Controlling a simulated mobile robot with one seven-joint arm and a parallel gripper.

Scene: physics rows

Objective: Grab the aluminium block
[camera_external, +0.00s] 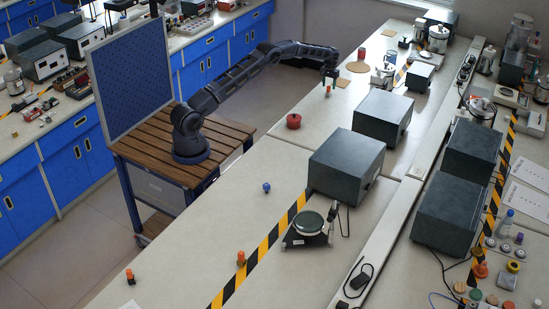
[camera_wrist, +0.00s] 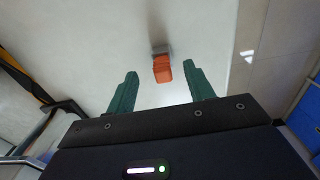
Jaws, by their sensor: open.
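A small grey block with an orange piece (camera_wrist: 162,69) against it shows in the wrist view; the grey part (camera_wrist: 161,50) looks like the aluminium block. The two touch, but I cannot tell how they are joined. In the external view the same small item (camera_external: 328,91) stands on the far part of the pale bench, just under my gripper (camera_external: 330,78). In the wrist view my gripper (camera_wrist: 160,73) is open, with its green fingers on either side of the orange piece. I see nothing held.
A red round object (camera_external: 294,121) sits on the bench nearer the arm base. Large grey boxes (camera_external: 383,115) stand to the right. A brown disc (camera_external: 357,67) and a small tan square (camera_external: 343,83) lie near my gripper. The bench's left edge is close by.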

